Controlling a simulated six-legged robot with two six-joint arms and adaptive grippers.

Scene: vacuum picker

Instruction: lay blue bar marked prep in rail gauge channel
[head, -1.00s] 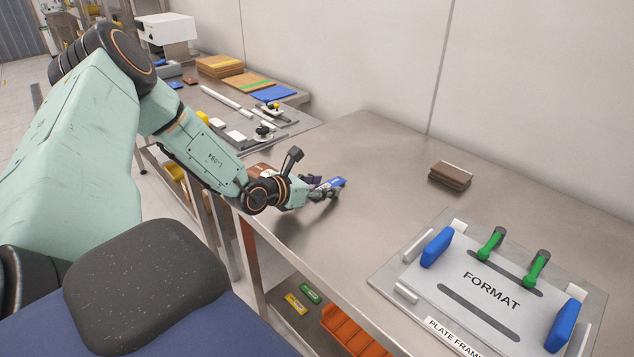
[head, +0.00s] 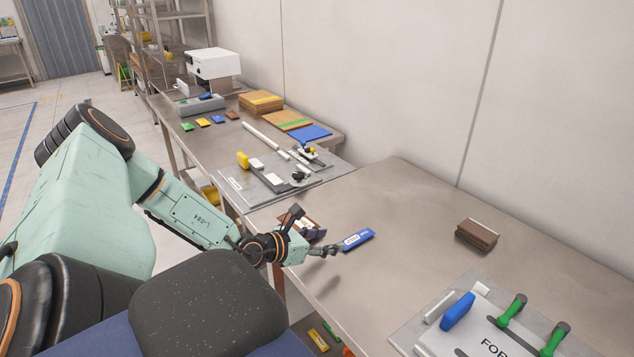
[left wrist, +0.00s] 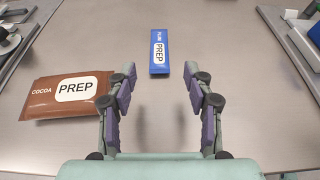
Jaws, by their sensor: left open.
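The blue bar (head: 357,240) with a white PREP label lies flat on the steel table. In the left wrist view the blue bar (left wrist: 160,52) lies ahead of the fingertips, between their lines and apart from them. My left gripper (head: 330,250) is open and empty, just left of the bar; its two fingers show in the left wrist view (left wrist: 161,85). A grey plate fixture (head: 270,172) with white blocks and dark parts lies on the far bench; I cannot tell which part is the rail gauge channel. My right gripper is not in view.
A brown COCOA PREP packet (left wrist: 70,95) lies left of the fingers. A brown block stack (head: 477,233) stands toward the wall. The FORMAT plate (head: 475,330) with green handles is at front right. Cardboard-coloured stacks (head: 261,102) stand on the far bench. The table's middle is clear.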

